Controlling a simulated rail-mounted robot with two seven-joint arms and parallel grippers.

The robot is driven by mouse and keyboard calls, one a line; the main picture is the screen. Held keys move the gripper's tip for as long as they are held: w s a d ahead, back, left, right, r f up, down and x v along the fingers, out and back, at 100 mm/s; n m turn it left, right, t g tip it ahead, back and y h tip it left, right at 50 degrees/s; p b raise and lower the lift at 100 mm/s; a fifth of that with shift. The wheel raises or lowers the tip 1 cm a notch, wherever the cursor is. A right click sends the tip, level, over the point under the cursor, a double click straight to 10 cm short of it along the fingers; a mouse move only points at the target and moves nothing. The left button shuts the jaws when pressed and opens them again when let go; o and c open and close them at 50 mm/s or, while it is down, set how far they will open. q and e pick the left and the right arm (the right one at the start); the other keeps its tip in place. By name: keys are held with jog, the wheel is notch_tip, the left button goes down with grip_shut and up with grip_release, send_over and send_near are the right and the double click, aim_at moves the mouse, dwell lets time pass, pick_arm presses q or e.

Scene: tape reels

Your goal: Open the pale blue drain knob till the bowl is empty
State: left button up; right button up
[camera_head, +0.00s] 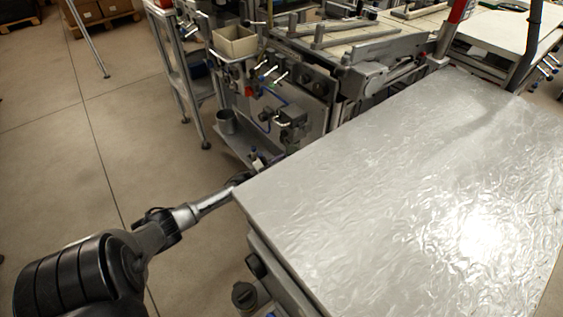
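No bowl and no pale blue drain knob can be made out in the head view. My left arm (160,228) comes in from the lower left, black with a silver end section that reaches the near-left corner of the metal table (400,180). Its fingers cannot be made out against the dark parts beyond that corner. My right arm and gripper are not in view.
The table's crinkled, shiny top is bare. Behind it stands a machine bench with a beige bin (234,42), small valves and a grey cup (227,122). A black knob (244,295) is below the table's left edge. Open floor (70,170) lies left.

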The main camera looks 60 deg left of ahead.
pick_arm(q)
jog(key=o, duration=0.4)
jog(key=shift+o, duration=0.2)
jog(key=shift+s, duration=0.1)
jog(key=p+v, duration=0.3)
jog(key=v, duration=1)
jog(key=shift+s+p, duration=0.3)
jog(key=shift+s, duration=0.05)
